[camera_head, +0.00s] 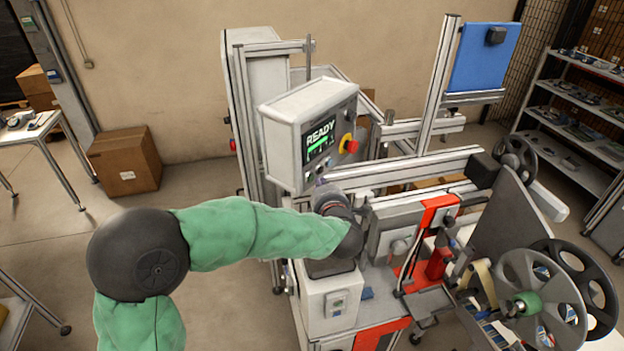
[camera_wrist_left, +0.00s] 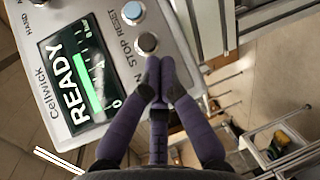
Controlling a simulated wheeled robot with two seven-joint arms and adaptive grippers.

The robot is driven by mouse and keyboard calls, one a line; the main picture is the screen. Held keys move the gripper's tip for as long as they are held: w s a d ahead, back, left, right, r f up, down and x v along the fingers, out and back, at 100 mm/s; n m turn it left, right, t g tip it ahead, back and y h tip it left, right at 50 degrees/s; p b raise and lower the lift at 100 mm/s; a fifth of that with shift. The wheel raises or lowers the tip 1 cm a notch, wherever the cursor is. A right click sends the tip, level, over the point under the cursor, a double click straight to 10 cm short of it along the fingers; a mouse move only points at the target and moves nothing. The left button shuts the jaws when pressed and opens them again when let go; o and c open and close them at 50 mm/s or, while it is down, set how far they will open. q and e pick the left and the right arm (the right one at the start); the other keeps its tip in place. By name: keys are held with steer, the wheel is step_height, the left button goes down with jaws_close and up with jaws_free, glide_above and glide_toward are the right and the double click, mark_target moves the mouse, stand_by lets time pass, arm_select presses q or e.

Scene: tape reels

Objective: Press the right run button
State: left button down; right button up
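The grey control panel (camera_head: 290,135) has a screen (camera_head: 320,137) reading READY with a green bar. In the left wrist view the same screen (camera_wrist_left: 78,75) shows close up. A label ending in N is partly hidden by my fingers, and any button there is covered. I cannot tell which button is the right run button. My left gripper (camera_wrist_left: 160,63) has its fingertips together, empty, just below the grey button; contact cannot be told. My right gripper is not in view.
A red emergency knob on a yellow base (camera_head: 349,144) sticks out of the panel's right side. A white box with small controls (camera_head: 335,303) stands on the machine's front left. Tape reels (camera_head: 540,290) are at the right. Open floor lies left of the machine.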

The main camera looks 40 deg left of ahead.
arm_select(q)
steer(key=shift+a, duration=0.3)
steer(key=shift+a+b, duration=0.35)
stand_by(0.7)
steer(key=shift+d, duration=0.8)
steer(key=shift+s+d, duration=0.15)
steer(key=shift+d, duration=2.35)
